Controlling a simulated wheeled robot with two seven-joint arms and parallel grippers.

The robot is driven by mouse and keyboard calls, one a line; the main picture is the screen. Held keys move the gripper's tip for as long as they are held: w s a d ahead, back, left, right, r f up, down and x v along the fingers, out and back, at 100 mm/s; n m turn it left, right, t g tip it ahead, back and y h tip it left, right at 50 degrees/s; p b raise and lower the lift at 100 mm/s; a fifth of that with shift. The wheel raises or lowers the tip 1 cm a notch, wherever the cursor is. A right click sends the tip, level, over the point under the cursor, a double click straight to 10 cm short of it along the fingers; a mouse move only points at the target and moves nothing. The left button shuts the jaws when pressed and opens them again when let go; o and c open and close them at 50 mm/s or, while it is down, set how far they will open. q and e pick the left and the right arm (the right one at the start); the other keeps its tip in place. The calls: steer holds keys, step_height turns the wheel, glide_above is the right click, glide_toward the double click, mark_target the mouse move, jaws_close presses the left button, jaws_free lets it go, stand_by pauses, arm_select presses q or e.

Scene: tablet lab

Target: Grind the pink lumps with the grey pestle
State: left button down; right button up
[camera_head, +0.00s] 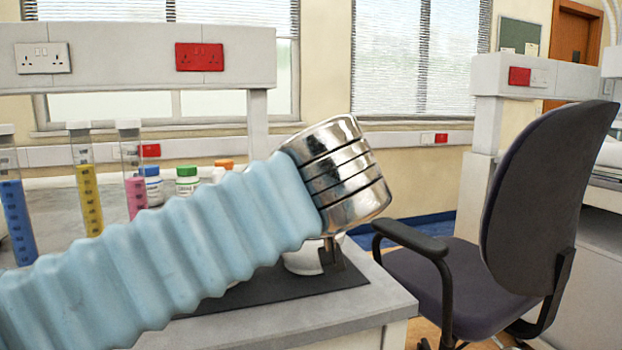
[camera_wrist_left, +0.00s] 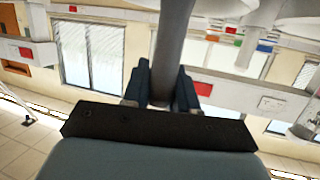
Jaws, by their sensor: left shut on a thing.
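My left gripper (camera_wrist_left: 162,72) is shut on the grey pestle (camera_wrist_left: 173,40), whose shaft runs up between the two dark fingers in the left wrist view. In the head view, my left arm's blue sleeve and shiny metal wrist cover most of the work spot, and only a small dark part of the gripper (camera_head: 331,256) shows below the wrist. A white bowl, probably the mortar (camera_head: 302,262), stands on the dark mat (camera_head: 285,288), partly hidden behind the wrist. The pink lumps are hidden. The pestle's lower end is out of sight. My right gripper is not in view.
Cylinders with blue (camera_head: 18,222), yellow (camera_head: 88,200) and pink (camera_head: 136,193) contents stand at the left of the bench. White bottles with blue, green (camera_head: 187,180) and orange caps stand behind my arm. A dark office chair (camera_head: 520,220) is right of the bench.

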arm_select(q)
steer(key=shift+f+b, duration=0.35)
steer(key=shift+b, duration=0.05)
stand_by(0.9)
